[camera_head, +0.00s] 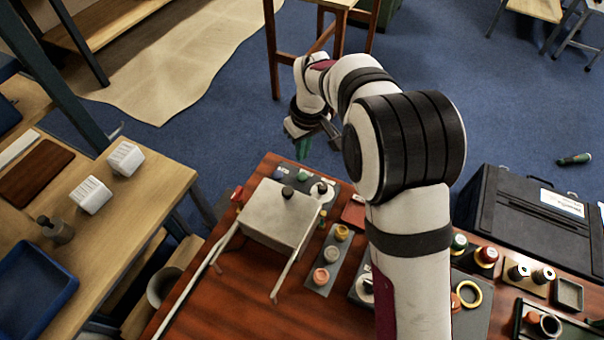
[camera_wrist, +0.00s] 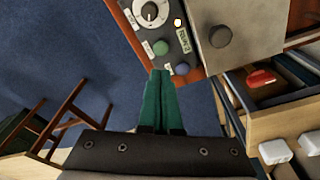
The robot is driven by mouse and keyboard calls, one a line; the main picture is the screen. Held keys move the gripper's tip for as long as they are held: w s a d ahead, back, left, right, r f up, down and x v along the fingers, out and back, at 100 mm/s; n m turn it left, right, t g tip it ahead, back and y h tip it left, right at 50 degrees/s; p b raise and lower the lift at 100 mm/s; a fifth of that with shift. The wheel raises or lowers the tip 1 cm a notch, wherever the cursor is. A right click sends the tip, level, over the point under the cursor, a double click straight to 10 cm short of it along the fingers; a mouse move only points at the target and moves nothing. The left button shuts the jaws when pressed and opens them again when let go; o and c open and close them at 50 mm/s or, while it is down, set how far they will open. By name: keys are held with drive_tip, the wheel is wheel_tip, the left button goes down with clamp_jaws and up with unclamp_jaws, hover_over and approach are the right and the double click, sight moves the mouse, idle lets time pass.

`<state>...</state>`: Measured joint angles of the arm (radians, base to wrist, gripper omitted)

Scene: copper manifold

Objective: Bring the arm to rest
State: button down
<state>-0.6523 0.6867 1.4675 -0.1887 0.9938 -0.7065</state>
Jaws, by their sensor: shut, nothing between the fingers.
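My gripper (camera_head: 303,150) hangs at the far edge of the red-brown table, its green fingers pointing down. In the wrist view the two green fingers (camera_wrist: 160,80) lie together, shut and empty. My white arm reaches over the table from the front. Beneath and beyond the fingertips is a dark control panel (camera_wrist: 163,28) with a dial (camera_wrist: 150,12), a green button (camera_wrist: 160,47), a blue button (camera_wrist: 182,69) and a small lit lamp (camera_wrist: 177,22). The fingertips look close to the panel's edge; I cannot tell whether they touch it.
A grey metal box (camera_head: 280,216) with pipes stands beside the panel. Trays with coloured rings and parts (camera_head: 333,258) lie near my arm. A black case (camera_head: 530,215) is at the right. A wooden bench (camera_head: 130,215) with white blocks stands left. Blue floor lies beyond the table.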

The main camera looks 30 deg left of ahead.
drive_tip(key=shift+r, duration=0.4)
